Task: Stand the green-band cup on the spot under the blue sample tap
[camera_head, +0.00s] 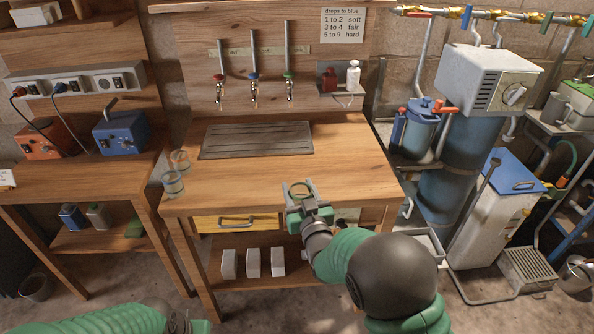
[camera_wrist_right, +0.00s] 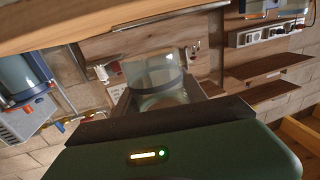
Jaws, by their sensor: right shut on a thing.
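My right gripper (camera_head: 301,192) is shut on a clear glass cup (camera_head: 299,187), held above the front edge of the wooden bench. In the right wrist view the cup (camera_wrist_right: 152,72) sits between the fingers and shows a dark band whose colour I cannot make out clearly. The blue sample tap (camera_head: 254,80) is the middle one of three on the back board. A grey slatted drain board (camera_head: 256,140) lies under the taps; no separate spot can be made out on it.
A red tap (camera_head: 219,80) and a green tap (camera_head: 289,80) flank the blue one. The bench top (camera_head: 345,160) is clear right of the drain board.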

